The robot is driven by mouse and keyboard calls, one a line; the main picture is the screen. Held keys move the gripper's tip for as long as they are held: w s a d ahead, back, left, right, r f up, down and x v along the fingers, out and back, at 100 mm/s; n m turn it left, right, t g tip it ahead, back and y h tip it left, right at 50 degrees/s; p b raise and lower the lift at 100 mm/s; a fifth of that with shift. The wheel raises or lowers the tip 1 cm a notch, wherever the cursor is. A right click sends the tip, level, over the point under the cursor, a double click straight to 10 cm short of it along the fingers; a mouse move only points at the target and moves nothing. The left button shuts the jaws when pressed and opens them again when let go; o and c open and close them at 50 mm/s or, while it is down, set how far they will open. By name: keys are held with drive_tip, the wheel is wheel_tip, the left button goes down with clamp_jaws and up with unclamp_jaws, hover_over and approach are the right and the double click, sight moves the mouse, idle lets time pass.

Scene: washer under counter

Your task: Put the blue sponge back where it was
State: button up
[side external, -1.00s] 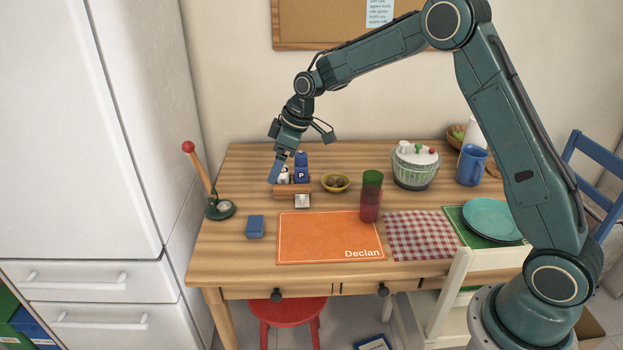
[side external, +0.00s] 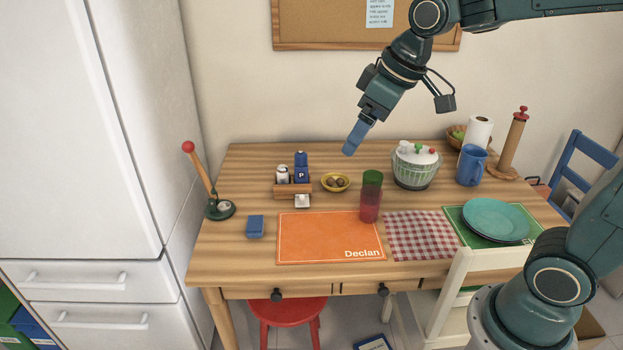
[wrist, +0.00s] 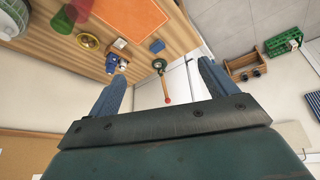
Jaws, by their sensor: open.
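The blue sponge (side external: 255,227) lies flat on the wooden table, left of the orange placemat (side external: 320,240) marked "Declan". It also shows in the wrist view (wrist: 157,46). My gripper (side external: 352,140) is up in the air above the back of the table, well away from the sponge. In the wrist view my gripper (wrist: 160,85) has its fingers wide apart with nothing between them.
A wooden caddy (side external: 293,190) holds shakers behind the placemat.

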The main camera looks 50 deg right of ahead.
drive_tip(key=s+d+f+m, duration=0.1)
drive_tip(key=s+f+m, duration=0.1)
drive_tip(key=s, duration=1.4)
drive_tip(key=shift+s+m+t+h, duration=0.15)
drive_tip(key=shift+m+t+h, duration=0.2)
drive_tip(key=shift+m, duration=0.25)
